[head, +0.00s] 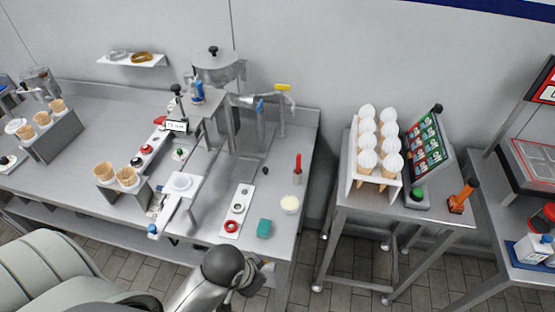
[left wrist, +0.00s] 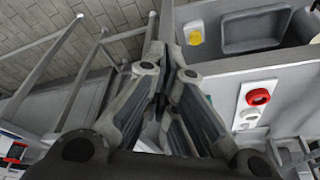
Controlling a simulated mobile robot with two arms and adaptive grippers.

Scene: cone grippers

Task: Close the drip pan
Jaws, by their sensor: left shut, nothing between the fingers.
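My left gripper (head: 258,272) is in the lower middle of the head view, in front of the counter's front edge. In the left wrist view its fingers (left wrist: 165,42) are shut with nothing between them. A grey shallow recessed pan (left wrist: 255,32) shows at the upper right of that view, apart from the fingers; I cannot tell surely whether it is the drip pan. In the head view the machine (head: 208,118) stands on the counter, and the drip pan cannot be made out clearly. My right gripper is not in view.
Cone holders stand at left. A side table (head: 385,205) holds several white-topped cones at right.

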